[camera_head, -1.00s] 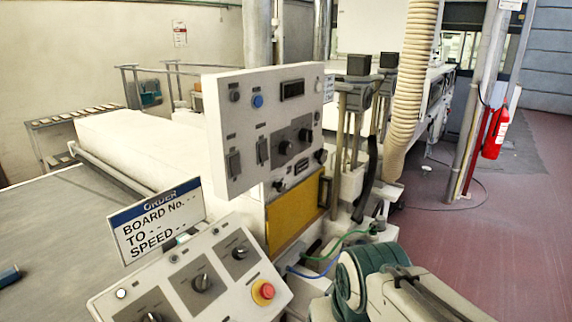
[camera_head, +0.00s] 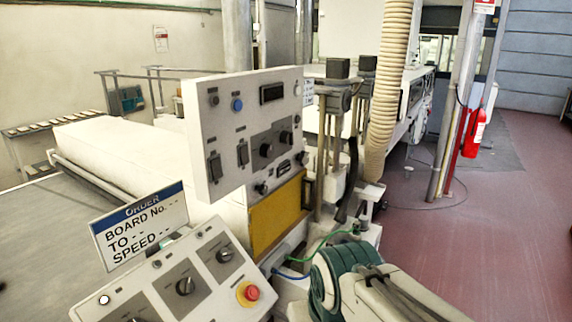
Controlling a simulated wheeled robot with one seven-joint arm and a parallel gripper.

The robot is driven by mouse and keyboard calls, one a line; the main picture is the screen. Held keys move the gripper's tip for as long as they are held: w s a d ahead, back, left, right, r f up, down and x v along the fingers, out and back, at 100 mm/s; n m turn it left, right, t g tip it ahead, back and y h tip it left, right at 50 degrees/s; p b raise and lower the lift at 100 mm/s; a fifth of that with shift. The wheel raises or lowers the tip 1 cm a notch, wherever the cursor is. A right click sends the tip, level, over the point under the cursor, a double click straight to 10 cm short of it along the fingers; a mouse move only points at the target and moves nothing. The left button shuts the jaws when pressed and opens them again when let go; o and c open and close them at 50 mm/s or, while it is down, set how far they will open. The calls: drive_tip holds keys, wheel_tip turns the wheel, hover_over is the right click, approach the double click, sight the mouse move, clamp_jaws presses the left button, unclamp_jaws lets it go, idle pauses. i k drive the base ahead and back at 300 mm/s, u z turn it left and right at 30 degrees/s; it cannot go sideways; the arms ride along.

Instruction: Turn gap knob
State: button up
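Several dark knobs show, but their labels are too small to read, so I cannot tell which is the gap knob. The sloped lower panel (camera_head: 210,300) has a knob (camera_head: 184,286) in the middle, another knob (camera_head: 224,254) to its upper right, and one cut by the bottom edge. The upright upper panel (camera_head: 200,122) carries two round knobs, a left one (camera_head: 266,150) and a right one (camera_head: 286,137), on a grey plate. My gripper is not in view. A teal and white arm link of mine fills the bottom right, close to the lower panel's right side.
A red stop button (camera_head: 251,293) sits on the lower panel. An order sign (camera_head: 140,225) stands behind it. A yellow panel (camera_head: 275,217) is below the upper panel. Green and blue cables run beside my arm. A red extinguisher (camera_head: 476,130) hangs at a post; the floor at right is clear.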

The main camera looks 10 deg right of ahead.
sight(303, 157)
drive_tip(key=u, duration=0.3)
drive_tip(key=i, duration=0.4)
drive_tip(key=z, duration=1.25)
drive_tip(key=i, duration=0.5)
drive_tip(key=u, duration=0.05)
